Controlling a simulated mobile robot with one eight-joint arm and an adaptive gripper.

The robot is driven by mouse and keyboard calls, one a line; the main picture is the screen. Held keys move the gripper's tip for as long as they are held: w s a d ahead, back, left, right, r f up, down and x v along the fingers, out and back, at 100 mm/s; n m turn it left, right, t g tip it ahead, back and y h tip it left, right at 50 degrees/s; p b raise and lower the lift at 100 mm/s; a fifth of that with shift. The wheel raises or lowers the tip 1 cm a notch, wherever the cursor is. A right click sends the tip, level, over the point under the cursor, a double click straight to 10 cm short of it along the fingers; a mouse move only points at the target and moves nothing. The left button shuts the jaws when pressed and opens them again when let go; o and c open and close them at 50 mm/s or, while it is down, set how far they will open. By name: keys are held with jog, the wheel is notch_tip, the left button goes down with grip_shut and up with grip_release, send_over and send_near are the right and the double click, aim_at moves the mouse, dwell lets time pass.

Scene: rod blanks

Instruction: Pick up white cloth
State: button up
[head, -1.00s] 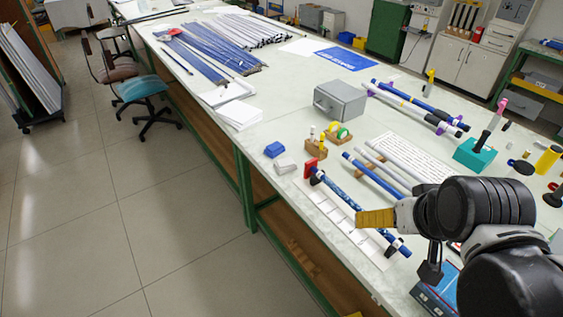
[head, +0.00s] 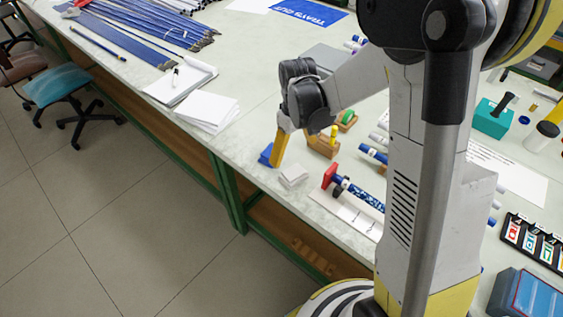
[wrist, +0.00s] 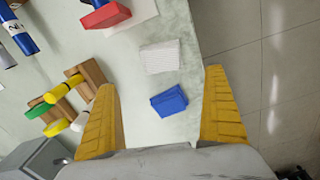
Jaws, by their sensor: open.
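The white cloth (wrist: 160,57) lies folded on the table near its edge in the wrist view, ahead of my gripper. It also shows in the head view (head: 293,176), just right of my yellow finger. A folded blue cloth (wrist: 169,101) lies between it and my gripper, and shows partly behind the finger in the head view (head: 266,154). My gripper (wrist: 163,82) is open and empty, its two yellow fingers wide apart above the table. In the head view my gripper (head: 279,160) points down at the blue cloth's side; one finger is mostly hidden.
Wooden blocks with green and yellow tape rolls (wrist: 62,105) stand left of the gripper in the wrist view. A red block (wrist: 106,17) is beyond the white cloth. A grey box (wrist: 32,160) is at lower left. The table edge drops to floor on the right.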

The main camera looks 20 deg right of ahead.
aim_at(294, 172)
jog(key=f+b, duration=0.1)
jog(key=f, duration=0.4)
jog(key=shift+s+d+b, duration=0.1)
jog(key=shift+s+b, duration=0.1)
jog(key=shift+b, duration=0.2)
jog(key=f+b, duration=0.1)
jog(key=f, duration=0.2)
jog(key=f+b, duration=0.1)
jog(key=f, duration=0.1)
jog(key=shift+s+f+b, duration=0.1)
jog(key=shift+s+b, duration=0.25)
jog(key=shift+s, duration=0.05)
jog(key=c, duration=1.2)
